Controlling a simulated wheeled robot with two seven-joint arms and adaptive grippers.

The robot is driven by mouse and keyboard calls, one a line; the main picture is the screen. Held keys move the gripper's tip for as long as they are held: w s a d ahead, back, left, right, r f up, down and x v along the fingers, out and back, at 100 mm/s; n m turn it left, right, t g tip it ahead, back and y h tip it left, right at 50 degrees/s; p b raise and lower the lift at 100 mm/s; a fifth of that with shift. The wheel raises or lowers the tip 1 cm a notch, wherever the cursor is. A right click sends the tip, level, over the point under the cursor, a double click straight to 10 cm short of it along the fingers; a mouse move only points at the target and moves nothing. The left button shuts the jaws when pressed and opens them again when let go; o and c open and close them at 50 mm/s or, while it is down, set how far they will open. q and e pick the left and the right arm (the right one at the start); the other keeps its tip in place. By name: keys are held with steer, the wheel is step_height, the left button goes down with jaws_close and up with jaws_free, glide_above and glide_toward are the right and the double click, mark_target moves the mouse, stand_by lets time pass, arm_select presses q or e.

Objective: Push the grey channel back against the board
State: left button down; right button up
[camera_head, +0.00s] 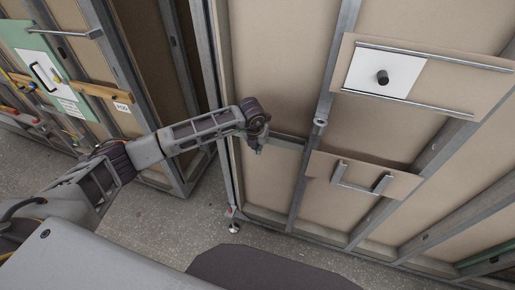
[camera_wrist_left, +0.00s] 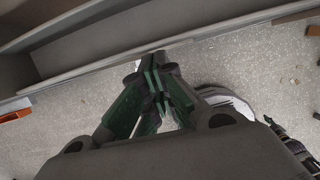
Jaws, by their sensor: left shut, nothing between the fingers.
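A short grey channel (camera_head: 287,141) runs crosswise between two upright studs of the pod wall, in front of a beige board (camera_head: 275,85). I cannot tell whether there is a gap between channel and board. My left gripper (camera_head: 260,148) points down at the left end of this channel; contact is not clear. In the left wrist view its dark green fingers (camera_wrist_left: 157,80) are together with nothing between them. A long grey rail (camera_wrist_left: 120,62) crosses beyond them, with speckled floor below. My right gripper is not in view.
A board with a white plate and black knob (camera_head: 383,77) and two bars is at upper right. A lower board (camera_head: 400,183) carries a bracket (camera_head: 361,179). Another pod with a green panel (camera_head: 32,48) stands left. Grey floor (camera_head: 165,225) is open between.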

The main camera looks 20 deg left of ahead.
arm_select(q)
steer(key=shift+w, duration=0.15)
stand_by(0.3)
steer(key=shift+w+b, duration=1.25)
